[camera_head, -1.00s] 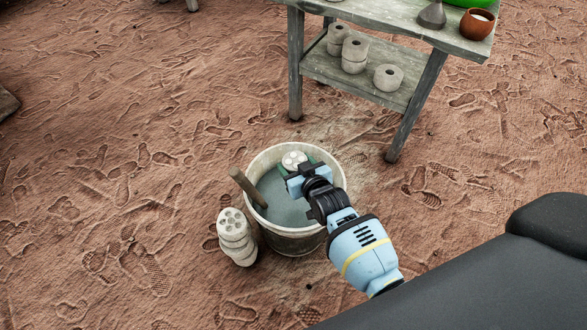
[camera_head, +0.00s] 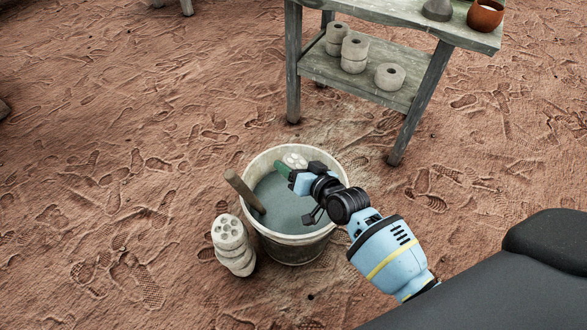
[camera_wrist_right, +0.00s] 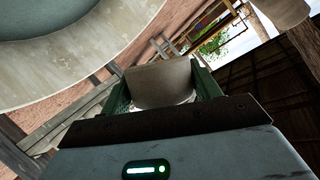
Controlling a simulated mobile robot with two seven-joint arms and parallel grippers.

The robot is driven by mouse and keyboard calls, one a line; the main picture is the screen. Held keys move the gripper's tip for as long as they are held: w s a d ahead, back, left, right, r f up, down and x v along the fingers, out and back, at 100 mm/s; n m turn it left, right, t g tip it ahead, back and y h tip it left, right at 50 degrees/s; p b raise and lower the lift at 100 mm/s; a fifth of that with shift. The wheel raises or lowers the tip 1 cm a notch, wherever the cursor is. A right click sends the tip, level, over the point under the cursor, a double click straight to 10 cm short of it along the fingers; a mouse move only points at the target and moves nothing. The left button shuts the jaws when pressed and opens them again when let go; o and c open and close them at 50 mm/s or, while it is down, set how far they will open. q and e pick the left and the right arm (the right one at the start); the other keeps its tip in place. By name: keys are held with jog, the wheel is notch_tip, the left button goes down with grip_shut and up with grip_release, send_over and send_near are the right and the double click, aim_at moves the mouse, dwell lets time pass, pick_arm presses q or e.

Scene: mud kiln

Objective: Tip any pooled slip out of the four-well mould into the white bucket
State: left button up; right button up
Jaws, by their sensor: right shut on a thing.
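My right gripper (camera_head: 284,170) is over the far part of the white bucket (camera_head: 292,247). Its green fingers are shut on a pale, round mould (camera_head: 294,160), whose wells partly show beyond the fingers. The wrist is rolled over and the mould looks tilted, though the exact angle is hard to tell. In the right wrist view the mould (camera_wrist_right: 160,84) sits between both fingers, with the bucket (camera_wrist_right: 90,72) at upper left. Grey slip (camera_head: 285,207) fills much of the bucket. Whether slip remains in the wells cannot be seen. My left gripper is not in view.
A wooden stick (camera_head: 244,190) leans on the bucket's left rim. A stack of similar moulds (camera_head: 231,242) stands on the ground left of the bucket. A wooden table (camera_head: 408,102) with pale ring-shaped pieces on its shelf stands behind at right. The ground at left is clear.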

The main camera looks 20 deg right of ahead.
jog(key=m+y+b, duration=0.1)
jog(key=m+b, duration=0.2)
jog(key=b, duration=0.1)
jog(key=shift+f+y, duration=0.1)
jog(key=shift+y, duration=0.2)
jog(key=m+t+y+b, duration=0.1)
jog(key=m+b, duration=0.2)
jog(key=b, duration=0.2)
jog(key=shift+m+y, duration=0.3)
jog(key=shift+y, duration=0.1)
jog(key=m+b, duration=0.1)
jog(key=b, duration=0.1)
jog(key=m+t+b, duration=0.1)
jog(key=m+b, duration=0.1)
jog(key=shift+a+r+y, duration=0.1)
jog(key=shift+r+y, duration=0.1)
jog(key=shift+y, duration=0.2)
jog(key=shift+m+t+b, duration=0.4)
jog(key=shift+b, duration=0.1)
jog(key=shift+r+m, duration=0.1)
jog(key=shift+m, duration=0.3)
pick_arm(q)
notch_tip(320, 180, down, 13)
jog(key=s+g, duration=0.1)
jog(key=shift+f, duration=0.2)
pick_arm(e)
jog(key=shift+r+m+t, duration=0.1)
jog(key=shift+m+t, duration=0.6)
jog(key=shift+m, duration=0.6)
